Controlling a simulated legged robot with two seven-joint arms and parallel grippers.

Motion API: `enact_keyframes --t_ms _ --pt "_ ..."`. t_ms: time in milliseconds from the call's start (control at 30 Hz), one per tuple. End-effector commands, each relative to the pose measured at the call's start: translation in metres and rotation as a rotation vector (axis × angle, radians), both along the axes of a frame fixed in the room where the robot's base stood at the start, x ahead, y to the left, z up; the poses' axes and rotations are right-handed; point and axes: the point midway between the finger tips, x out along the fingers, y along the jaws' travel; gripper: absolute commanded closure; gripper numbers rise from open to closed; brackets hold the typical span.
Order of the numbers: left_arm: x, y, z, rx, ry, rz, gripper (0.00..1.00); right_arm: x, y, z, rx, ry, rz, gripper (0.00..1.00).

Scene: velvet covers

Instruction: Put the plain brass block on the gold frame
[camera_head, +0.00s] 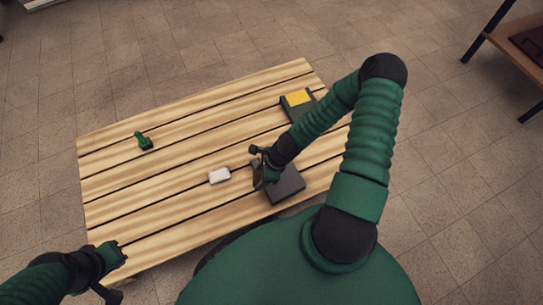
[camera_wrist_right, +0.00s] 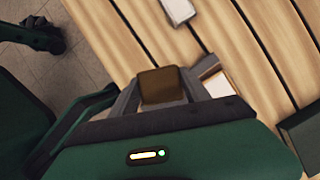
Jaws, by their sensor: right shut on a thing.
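The plain brass block (camera_wrist_right: 162,86) shows as a dull brown-gold block in the right wrist view. It sits between the two fingers of my right gripper (camera_wrist_right: 160,92), which is shut on it. In the head view my right gripper (camera_head: 262,168) is over the middle of the slatted table, and the block cannot be made out there. Just right of the fingers in the right wrist view is a pale panel with a brown-gold edge (camera_wrist_right: 217,84), possibly the gold frame, partly hidden by a finger. My left gripper (camera_head: 112,262) is at the table's near left corner; its jaw gap is unclear.
A white block (camera_head: 219,175) lies left of my right gripper. A dark grey box (camera_head: 287,184) is just right of it. A small green object (camera_head: 143,140) is at far left. The slatted table (camera_head: 180,190) is otherwise largely clear.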

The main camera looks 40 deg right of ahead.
Motion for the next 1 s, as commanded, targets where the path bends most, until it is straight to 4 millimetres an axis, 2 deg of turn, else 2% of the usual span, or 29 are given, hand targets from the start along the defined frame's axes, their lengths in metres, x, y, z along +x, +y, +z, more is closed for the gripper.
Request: enact_keyframes --t_ms 33,200,400,633,700,800,1000 --pt "0.000 0.000 -0.006 0.000 0.000 0.000 1.00 0.008 -0.014 -0.003 -0.010 -0.006 0.003 1.00" --pt "0.000 0.000 -0.012 0.000 0.000 0.000 1.00 0.031 -0.054 -0.007 -0.011 -0.006 0.005 1.00" --pt "0.000 0.000 -0.024 0.000 0.000 0.000 1.00 0.050 -0.092 -0.011 -0.005 -0.007 0.003 1.00" --pt "0.000 0.000 -0.032 0.000 0.000 0.000 1.00 0.058 -0.109 -0.014 -0.003 -0.006 0.003 1.00" --pt "0.000 0.000 -0.047 0.000 0.000 0.000 1.00 0.057 -0.107 -0.032 0.001 -0.004 0.001 1.00" --pt "0.000 0.000 -0.061 0.000 0.000 0.000 1.00 0.057 -0.107 -0.047 0.001 -0.004 0.001 1.00" --pt "0.000 0.000 -0.058 0.000 0.000 0.000 1.00 0.057 -0.107 -0.046 0.000 -0.003 0.001 1.00"
